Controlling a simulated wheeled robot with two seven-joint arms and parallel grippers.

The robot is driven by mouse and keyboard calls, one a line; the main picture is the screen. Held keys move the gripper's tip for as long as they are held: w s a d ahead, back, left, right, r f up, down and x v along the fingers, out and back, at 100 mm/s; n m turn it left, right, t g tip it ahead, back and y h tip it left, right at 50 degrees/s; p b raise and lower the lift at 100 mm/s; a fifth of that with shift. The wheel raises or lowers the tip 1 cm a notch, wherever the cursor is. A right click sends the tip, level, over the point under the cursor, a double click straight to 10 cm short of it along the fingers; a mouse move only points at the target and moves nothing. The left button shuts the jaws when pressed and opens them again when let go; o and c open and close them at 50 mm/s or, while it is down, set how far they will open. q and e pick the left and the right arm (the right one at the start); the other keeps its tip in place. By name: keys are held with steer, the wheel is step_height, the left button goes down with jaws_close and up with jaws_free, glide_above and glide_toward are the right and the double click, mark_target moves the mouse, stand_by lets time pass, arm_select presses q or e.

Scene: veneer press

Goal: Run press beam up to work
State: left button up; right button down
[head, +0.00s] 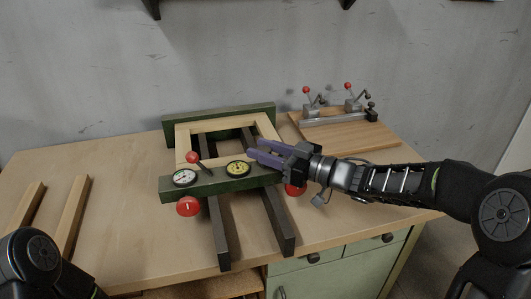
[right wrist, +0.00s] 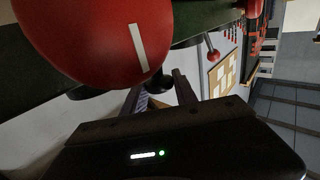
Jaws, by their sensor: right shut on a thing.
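The press has a green front beam (head: 217,184) carrying a white dial (head: 184,177) and a yellow dial (head: 238,169). A short lever with a red ball (head: 192,157) rises behind the beam. A pale wooden frame (head: 182,136) lies between it and the green rear beam (head: 220,118); I cannot tell whether the front beam touches it. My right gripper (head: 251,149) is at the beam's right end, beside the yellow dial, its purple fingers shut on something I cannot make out. A red knob (right wrist: 92,38) with a white line looms in the right wrist view. My left gripper is out of view.
Dark rails (head: 270,218) run under the frame past the table's front edge. A red knob (head: 188,207) hangs at the beam's left front. Wooden strips (head: 70,215) lie at left. A board (head: 350,140) with red-knobbed clamps (head: 330,112) stands at back right.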

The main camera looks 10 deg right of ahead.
steer(key=c, duration=1)
jaws_free()
steer(key=shift+c, duration=0.2)
steer(key=shift+d, duration=0.1)
steer(key=shift+v, duration=3.85)
steer(key=shift+s, duration=0.1)
